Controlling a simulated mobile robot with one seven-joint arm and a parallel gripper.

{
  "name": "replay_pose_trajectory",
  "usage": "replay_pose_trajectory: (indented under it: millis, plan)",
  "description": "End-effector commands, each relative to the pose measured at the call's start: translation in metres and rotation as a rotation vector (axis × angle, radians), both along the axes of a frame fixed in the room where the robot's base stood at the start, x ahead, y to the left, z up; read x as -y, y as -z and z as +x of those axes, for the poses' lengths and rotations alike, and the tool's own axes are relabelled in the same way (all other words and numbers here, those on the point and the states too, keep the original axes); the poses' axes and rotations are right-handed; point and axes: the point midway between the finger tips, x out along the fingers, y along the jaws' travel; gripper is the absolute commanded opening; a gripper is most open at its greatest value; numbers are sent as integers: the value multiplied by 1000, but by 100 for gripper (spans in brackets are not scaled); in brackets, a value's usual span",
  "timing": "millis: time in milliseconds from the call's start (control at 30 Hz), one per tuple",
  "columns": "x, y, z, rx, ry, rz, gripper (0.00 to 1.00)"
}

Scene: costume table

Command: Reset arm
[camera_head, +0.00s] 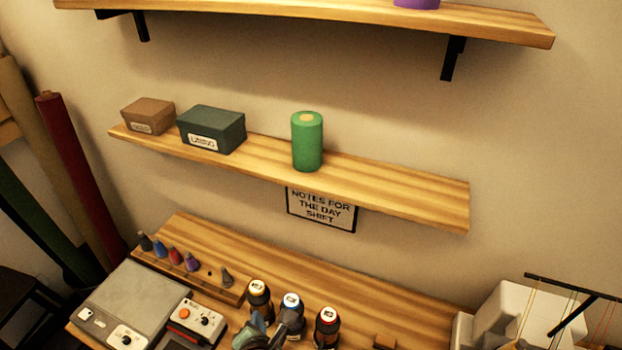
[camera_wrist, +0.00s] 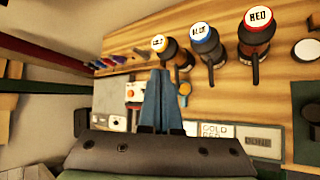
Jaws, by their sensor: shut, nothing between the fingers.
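My gripper (camera_wrist: 157,78) is in the wrist view, its two blue fingers closed together with nothing between them. It points toward the wooden worktable, with the bottles beyond and to the right of its tips. A teal and grey part that looks like my arm's end shows at the bottom of the head view, in front of the bottles and partly cut off by the frame edge.
Bottles with gold (camera_head: 259,300), blue (camera_head: 291,315) and red (camera_head: 326,326) caps stand on the table (camera_head: 390,314). A grey device (camera_head: 132,300) is at left, a white machine (camera_head: 505,322) at right. Above, a shelf (camera_head: 400,196) holds two boxes and a green cylinder (camera_head: 307,141).

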Motion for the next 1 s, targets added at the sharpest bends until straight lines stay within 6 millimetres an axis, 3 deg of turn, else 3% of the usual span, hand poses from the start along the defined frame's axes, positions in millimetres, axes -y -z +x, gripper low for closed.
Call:
replay_pose_trajectory:
  millis: [33, 267, 367, 533, 667, 800, 900, 1000]
  plan:
    - [0, -16, 13, 38, 46, 59, 0]
    - [5, -108, 59, 195, 250, 394, 0]
    - [13, -163, 75, 285, 339, 601, 0]
    - [36, -282, 82, 453, 443, 1069, 0]
    - [58, -370, 62, 551, 437, 1455, 0]
    - [81, -453, 18, 606, 331, 1860, 0]
    - [94, -498, -20, 602, 211, 2101, 0]
    - [102, -528, -54, 572, 89, 2277, 0]
